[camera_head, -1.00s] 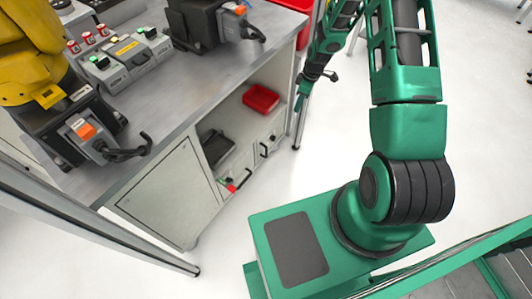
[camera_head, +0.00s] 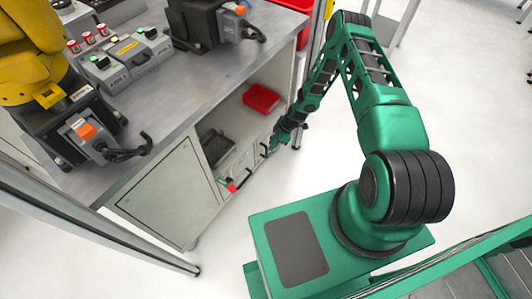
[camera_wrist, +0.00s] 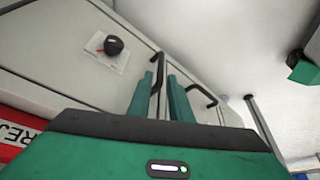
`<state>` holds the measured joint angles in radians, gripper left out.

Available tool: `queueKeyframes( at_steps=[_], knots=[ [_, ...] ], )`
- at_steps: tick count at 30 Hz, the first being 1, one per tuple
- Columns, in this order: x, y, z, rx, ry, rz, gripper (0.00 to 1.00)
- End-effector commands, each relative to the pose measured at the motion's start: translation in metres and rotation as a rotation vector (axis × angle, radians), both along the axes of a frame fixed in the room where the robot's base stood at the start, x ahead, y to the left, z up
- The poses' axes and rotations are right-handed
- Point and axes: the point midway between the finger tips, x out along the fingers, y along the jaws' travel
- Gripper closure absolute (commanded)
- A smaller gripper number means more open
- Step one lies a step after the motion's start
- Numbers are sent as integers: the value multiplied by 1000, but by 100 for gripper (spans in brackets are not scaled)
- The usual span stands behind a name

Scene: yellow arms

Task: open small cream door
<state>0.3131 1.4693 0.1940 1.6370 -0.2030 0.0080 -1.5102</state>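The small cream door (camera_head: 244,166) is in the low cabinet front below the open shelf, beside black bar handles (camera_head: 264,150). In the wrist view, the cream front (camera_wrist: 60,55) fills the upper left. My gripper (camera_head: 274,142) is at the right end of this front in the head view. In the wrist view its two green fingers (camera_wrist: 162,82) are apart, with one black handle (camera_wrist: 158,64) showing between them. I cannot tell whether they touch it. A second black handle (camera_wrist: 201,96) lies right of the fingers.
A black knob (camera_wrist: 113,45) on a white plate sits left of the fingers. A red bin (camera_head: 261,98) stands on the open shelf. The grey worktop (camera_head: 165,80) overhangs the cabinet. Open floor (camera_head: 330,150) lies to the right.

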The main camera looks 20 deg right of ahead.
Motion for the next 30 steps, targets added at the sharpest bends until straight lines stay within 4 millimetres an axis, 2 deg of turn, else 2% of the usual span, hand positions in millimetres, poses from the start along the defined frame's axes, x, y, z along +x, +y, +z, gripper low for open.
queueKeyframes(
  at_steps=[6, 15, 28, 29, 30],
  knots=[
    [4, 14, -36, 2, 2, 0, 82],
    [9, 27, -69, 1, 2, -1, 82],
    [10, 30, -75, 0, 0, -1, 82],
    [10, 30, -75, 0, 0, -1, 84],
    [10, 30, -75, 0, 0, -1, 93]
  ],
)
